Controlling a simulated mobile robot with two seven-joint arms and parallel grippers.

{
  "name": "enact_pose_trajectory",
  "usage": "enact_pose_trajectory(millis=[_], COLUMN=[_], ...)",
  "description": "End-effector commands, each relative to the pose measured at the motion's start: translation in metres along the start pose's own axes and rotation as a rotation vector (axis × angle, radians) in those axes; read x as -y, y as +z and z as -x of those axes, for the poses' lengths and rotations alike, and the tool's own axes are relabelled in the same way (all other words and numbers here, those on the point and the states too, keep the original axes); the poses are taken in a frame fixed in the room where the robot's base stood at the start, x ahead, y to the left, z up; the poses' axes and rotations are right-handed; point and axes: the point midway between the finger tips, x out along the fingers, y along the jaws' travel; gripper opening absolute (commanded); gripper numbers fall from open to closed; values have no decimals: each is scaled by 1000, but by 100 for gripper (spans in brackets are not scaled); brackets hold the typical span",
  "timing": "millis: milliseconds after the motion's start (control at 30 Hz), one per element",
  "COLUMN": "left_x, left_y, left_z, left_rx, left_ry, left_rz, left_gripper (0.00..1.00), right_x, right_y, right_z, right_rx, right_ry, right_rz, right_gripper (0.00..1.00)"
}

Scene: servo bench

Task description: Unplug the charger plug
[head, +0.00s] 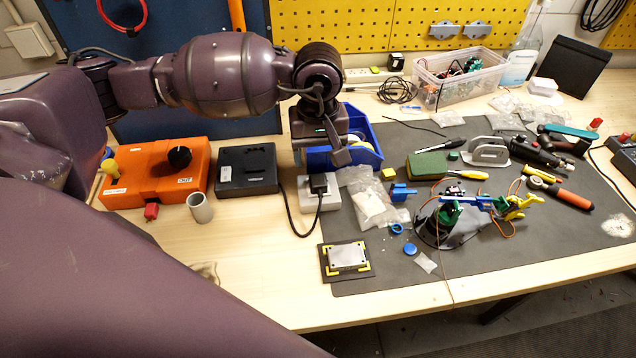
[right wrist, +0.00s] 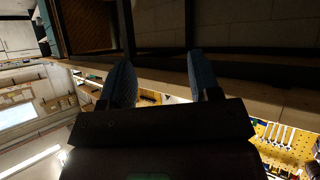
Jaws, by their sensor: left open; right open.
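The black charger plug (head: 319,183) sits upright in a white socket block (head: 306,205) on the bench. A black cable (head: 317,217) loops from the plug toward the black box (head: 247,171) on its left. My left gripper (head: 322,163) is open and points down just above and behind the plug. It appears apart from the plug, with nothing between its fingers. My right gripper (right wrist: 163,82) is open and empty in the right wrist view, with two blue-grey fingers spread. It is away from the plug, and the head view does not show it.
An orange box (head: 135,180) with a black knob and a grey cup (head: 199,207) stand left. A blue bin (head: 365,131) is close behind my left gripper. Clear bags (head: 370,205) and a plate on a black fixture (head: 347,256) lie nearby. The front bench edge is mostly clear.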

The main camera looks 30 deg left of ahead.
Motion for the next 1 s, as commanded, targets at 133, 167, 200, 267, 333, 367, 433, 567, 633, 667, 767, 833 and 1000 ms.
enact_pose_trajectory(millis=[133, 167, 200, 267, 333, 367, 433, 567, 633, 667, 767, 833, 1000], left_x=[0, 0, 0, 0, 0, 0, 0, 0, 0, 0, 0, 0, 0], left_y=[0, 0, 0, 0, 0, 0, 0, 1, 0, 0, 0, 0, 0], left_z=[-20, -24, -29, -36, -46, -50, -58, -70, -73, -74, -75, -74, -73], left_rx=[5, 5, 4, 4, 4, 5, 6, 5, 4, 3, 1, 1, 0], left_ry=[-2, -2, -2, -2, -2, -3, -4, -3, -2, -2, 0, 1, 1], left_rz=[1, 1, 1, 1, 0, 0, -1, -1, 0, 0, 1, 1, 0], left_gripper=[68, 68, 68, 68, 68, 68, 68, 68, 68, 68, 68, 68, 68], right_x=[1, 1, 1, 2, 3, 3, 4, 6, 7, 7, 8, 8, 8], right_y=[14, 17, 20, 24, 33, 37, 45, 57, 55, 52, 41, 37, 37], right_z=[-2, -2, -2, -3, -6, -7, -10, -15, -18, -19, -22, -22, -21], right_rx=[16, 19, 23, 28, 37, 40, 49, 64, 62, 57, 35, 26, 26], right_ry=[1, 1, 1, 1, 0, 0, -1, -3, -5, -5, -8, -8, -8], right_rz=[-1, -1, -2, -3, -3, -4, -5, -6, -5, -4, -2, -2, -2], right_gripper=[57, 57, 57, 57, 57, 57, 57, 57, 57, 57, 57, 57, 57])
